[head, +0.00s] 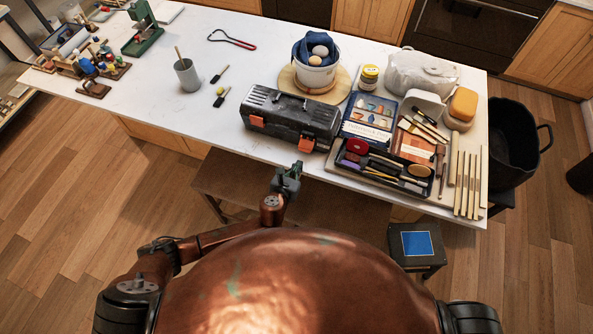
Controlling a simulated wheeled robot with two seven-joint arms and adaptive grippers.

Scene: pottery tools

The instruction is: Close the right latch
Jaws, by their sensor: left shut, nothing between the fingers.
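The black toolbox (290,113) with a dark grey lid stands near the front edge of the white table, its lid down. Its left orange latch (257,122) and right orange latch (306,145) are on the front face. The right latch seems to stick out from the face, but its exact angle is too small to tell. My left gripper (296,166) is shut and empty, just in front of the table edge, below the right latch and apart from it in the picture. My right gripper is out of view.
A tray (408,187) of pottery tools and a blue-edged case (370,120) stand close to the toolbox's right. A white bucket (315,71) stands behind it. A stool (416,246) stands at the front right.

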